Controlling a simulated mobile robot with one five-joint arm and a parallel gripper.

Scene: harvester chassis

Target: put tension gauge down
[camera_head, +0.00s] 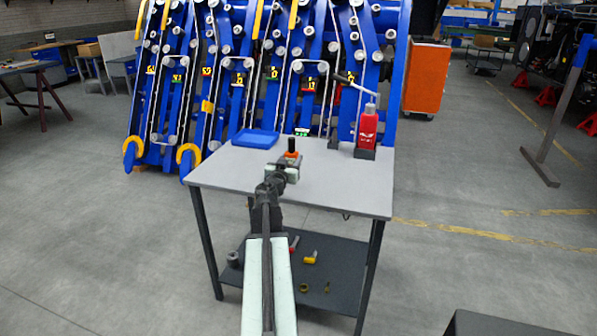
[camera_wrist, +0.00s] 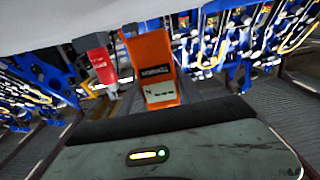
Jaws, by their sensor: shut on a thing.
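The tension gauge (camera_head: 291,153) looks like a small orange body with a black upright part on top. In the head view it is at the tip of my gripper (camera_head: 287,164), over the middle of the grey tabletop. My gripper is shut on it. In the wrist view, which looks upside down, the orange gauge (camera_wrist: 149,62) stands out just beyond the pale gripper housing, with a dark label and a light panel. The fingertips are hidden there. I cannot tell whether the gauge touches the table.
The grey table (camera_head: 225,165) holds a blue tray (camera_head: 255,138) at back left and a red bottle (camera_head: 368,126) in a dark holder at back right. A small green-lit display (camera_head: 301,131) shows behind the gauge. Blue machinery stands behind. The tabletop's right front is clear.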

